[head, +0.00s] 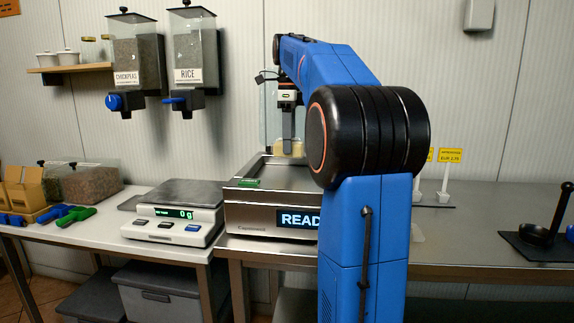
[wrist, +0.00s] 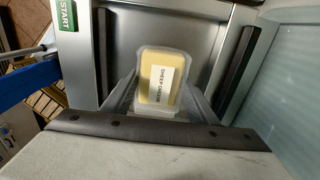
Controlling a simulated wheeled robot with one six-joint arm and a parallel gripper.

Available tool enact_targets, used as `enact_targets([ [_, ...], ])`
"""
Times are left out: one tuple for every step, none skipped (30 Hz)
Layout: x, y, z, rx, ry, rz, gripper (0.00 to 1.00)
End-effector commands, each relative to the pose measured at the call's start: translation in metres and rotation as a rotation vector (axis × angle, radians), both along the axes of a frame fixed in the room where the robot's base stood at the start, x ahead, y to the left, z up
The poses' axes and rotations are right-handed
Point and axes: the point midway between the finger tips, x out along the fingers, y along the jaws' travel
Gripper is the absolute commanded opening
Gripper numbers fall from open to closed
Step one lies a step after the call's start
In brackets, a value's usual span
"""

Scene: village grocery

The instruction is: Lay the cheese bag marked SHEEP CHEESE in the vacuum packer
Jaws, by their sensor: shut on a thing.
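The cheese bag marked SHEEP CHEESE (wrist: 160,78) is a clear bag with a pale yellow block and a white label. My gripper (wrist: 160,102) is shut on it, one finger on each side. In the head view the bag (head: 290,147) shows below my gripper (head: 288,128), at the open top of the vacuum packer (head: 258,216). The wrist view shows the packer's metal chamber (wrist: 205,38) beneath the bag. Whether the bag touches the chamber floor I cannot tell. My arm hides the packer's right part and some of its display, which shows READ.
A green START button (wrist: 65,14) is at the packer's corner. The clear lid (wrist: 290,90) stands open. A scale (head: 175,222) reading 0 g stands left of the packer. CHICKPEAS (head: 137,55) and RICE (head: 193,50) dispensers hang on the wall behind.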

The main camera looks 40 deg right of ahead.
Motion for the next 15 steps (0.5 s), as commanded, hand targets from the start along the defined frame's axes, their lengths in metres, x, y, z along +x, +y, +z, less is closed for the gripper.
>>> enact_targets([
  [-0.001, 0.0, -0.007, 0.001, 0.001, 0.0, 0.23],
  [0.0, 0.0, -0.01, 0.0, 0.0, 0.0, 0.23],
  [0.0, 0.0, -0.014, 0.001, 0.001, 0.0, 0.23],
  [0.0, 0.0, -0.017, 0.001, 0.001, 0.0, 0.23],
  [0.0, 0.0, -0.018, 0.0, 0.0, 0.0, 0.23],
  [0.0, 0.0, -0.021, 0.0, 0.0, 0.0, 0.23],
  [0.0, 0.0, -0.023, 0.0, 0.0, 0.0, 0.23],
  [0.0, 0.0, -0.026, 0.001, 0.001, 0.0, 0.23],
  [0.0, 0.0, -0.031, 0.001, 0.002, 0.0, 0.23],
  [0.0, 0.0, -0.035, 0.001, 0.001, 0.0, 0.23],
  [0.0, 0.0, -0.039, 0.001, 0.001, 0.0, 0.23],
  [0.0, 0.0, -0.045, 0.001, 0.002, 0.0, 0.23],
  [0.0, 0.0, -0.049, 0.001, 0.001, 0.0, 0.23],
  [0.0, 0.0, -0.052, 0.001, 0.001, 0.0, 0.23],
  [0.0, 0.0, -0.056, 0.001, 0.001, 0.0, 0.23],
])
